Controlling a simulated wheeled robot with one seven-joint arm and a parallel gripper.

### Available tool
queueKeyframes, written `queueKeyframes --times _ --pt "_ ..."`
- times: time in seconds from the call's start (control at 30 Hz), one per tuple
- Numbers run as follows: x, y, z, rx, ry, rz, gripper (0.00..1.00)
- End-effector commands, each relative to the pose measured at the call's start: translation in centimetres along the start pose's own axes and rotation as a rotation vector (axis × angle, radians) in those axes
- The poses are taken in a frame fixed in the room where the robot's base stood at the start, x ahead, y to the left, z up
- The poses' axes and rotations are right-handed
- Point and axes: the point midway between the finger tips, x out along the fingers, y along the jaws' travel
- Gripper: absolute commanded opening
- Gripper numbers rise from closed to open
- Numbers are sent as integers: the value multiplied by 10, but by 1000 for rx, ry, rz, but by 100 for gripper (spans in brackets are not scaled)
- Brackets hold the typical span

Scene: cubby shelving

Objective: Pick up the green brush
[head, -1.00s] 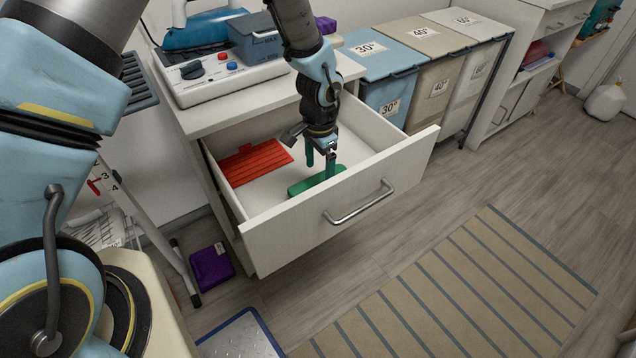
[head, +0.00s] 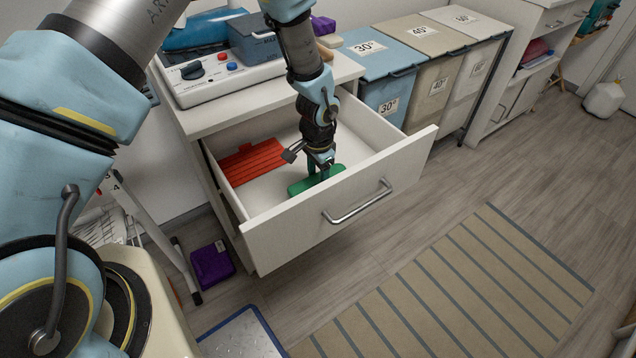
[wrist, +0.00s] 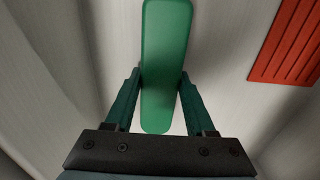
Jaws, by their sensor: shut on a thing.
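The green brush (head: 299,187) lies in the open drawer (head: 284,229), near its front panel. In the wrist view the brush (wrist: 166,60) is a long, rounded green shape that runs up between the fingers. My gripper (head: 318,176) reaches down into the drawer and is shut on the brush. In the wrist view the fingers of my gripper (wrist: 160,95) stand on either side of its near part. The brush's underside is hidden, so I cannot tell whether it touches the drawer floor.
A red slatted item (head: 254,160) lies at the back left of the drawer, also seen in the wrist view (wrist: 290,45). The drawer walls surround my gripper. A control box (head: 222,82) stands on top. Labelled bins (head: 384,98) stand to the right. A striped mat (head: 460,285) lies in front.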

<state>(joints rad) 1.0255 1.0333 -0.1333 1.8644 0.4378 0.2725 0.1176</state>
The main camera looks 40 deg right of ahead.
Motion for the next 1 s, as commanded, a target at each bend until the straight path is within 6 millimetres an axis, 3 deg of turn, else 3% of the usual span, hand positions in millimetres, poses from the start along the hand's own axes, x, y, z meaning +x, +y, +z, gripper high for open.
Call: queueKeyframes --times 0.07,0.4,0.77,1.0 --pt "0 0 0 0 0 0 38" --pt "0 0 0 0 0 0 0" --pt "-5 0 -1 0 2 -1 0" --pt "-43 -1 -1 -1 4 -3 0"
